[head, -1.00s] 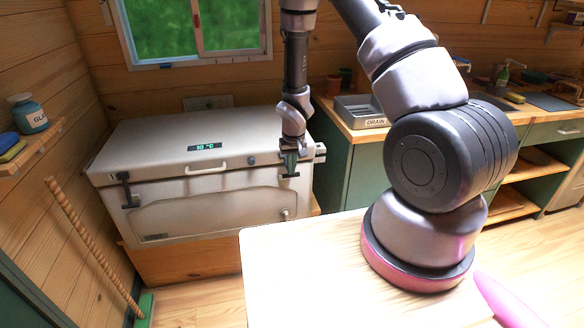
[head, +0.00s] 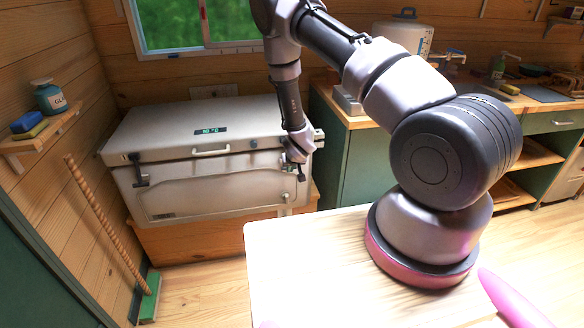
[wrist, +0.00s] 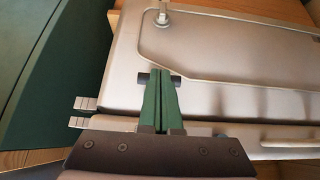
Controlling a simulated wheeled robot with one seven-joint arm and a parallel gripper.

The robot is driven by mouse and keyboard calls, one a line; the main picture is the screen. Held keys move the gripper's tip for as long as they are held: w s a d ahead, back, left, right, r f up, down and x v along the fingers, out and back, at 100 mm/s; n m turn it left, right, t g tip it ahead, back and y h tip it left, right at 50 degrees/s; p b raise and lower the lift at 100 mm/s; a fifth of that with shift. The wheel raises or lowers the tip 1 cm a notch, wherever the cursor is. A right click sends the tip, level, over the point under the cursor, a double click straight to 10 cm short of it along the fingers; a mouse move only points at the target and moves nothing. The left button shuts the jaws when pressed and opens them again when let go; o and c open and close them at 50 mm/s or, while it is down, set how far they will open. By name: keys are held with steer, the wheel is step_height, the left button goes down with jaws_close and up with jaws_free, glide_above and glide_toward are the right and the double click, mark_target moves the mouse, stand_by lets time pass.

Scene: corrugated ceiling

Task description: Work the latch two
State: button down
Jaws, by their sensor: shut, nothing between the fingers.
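The large beige cooler (head: 215,182) stands with its lid (head: 170,125) down. Its left latch (head: 140,172) is dark and sits at the left of the front. The right latch (head: 302,173) is at the right front, beside my gripper (head: 297,158). In the wrist view, my gripper's green fingers (wrist: 160,75) are closed together with nothing between them. They lie over the middle of the right latch's dark crossbar (wrist: 176,79), whose ends show on both sides. Whether they touch it I cannot tell. The rest of that latch is hidden behind the fingers.
The cooler's pale handle (head: 211,152) sticks out between the latches, and a drain plug (head: 285,196) is low at the right. A green counter (head: 335,150) stands close to the right. A striped pole (head: 105,225) leans at the left. A pale tabletop (head: 300,265) is in front.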

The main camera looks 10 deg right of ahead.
steer(key=x, duration=0.4)
steer(key=shift+w, duration=0.15)
steer(key=shift+w+f, duration=0.5)
steer(key=shift+w, duration=0.3)
steer(key=shift+r, duration=0.1)
